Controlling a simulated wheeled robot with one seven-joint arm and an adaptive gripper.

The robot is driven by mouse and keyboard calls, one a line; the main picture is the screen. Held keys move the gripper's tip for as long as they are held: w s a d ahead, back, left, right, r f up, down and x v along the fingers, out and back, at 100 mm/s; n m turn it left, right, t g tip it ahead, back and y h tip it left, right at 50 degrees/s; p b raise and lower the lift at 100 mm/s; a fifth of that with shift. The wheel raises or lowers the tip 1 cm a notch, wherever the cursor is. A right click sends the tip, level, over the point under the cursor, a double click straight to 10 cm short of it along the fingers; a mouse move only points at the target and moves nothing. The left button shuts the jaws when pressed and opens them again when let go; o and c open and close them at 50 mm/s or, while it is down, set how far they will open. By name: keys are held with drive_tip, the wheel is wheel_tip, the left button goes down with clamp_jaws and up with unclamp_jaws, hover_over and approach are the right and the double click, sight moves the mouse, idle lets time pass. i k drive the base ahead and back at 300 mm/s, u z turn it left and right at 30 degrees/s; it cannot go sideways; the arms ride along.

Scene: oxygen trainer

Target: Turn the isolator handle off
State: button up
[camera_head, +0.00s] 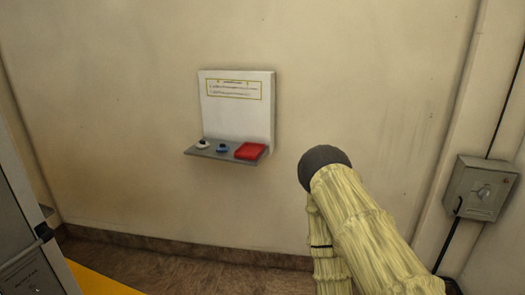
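My gripper is not in view.
A white wall panel (238,120) has a grey shelf (228,155) bearing a red block (250,151), a blue item (223,148) and a white item (203,144). A grey cabinet (25,215) stands at left. Dark cable runs by the box. Brown floor shows below.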

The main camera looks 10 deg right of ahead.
sight(483, 194)
drive_tip(key=z, duration=1.85)
drive_tip(key=k, duration=0.55)
drive_tip(key=u, duration=0.85)
drive_tip(key=i, duration=1.55)
drive_tip(key=z, duration=0.65)
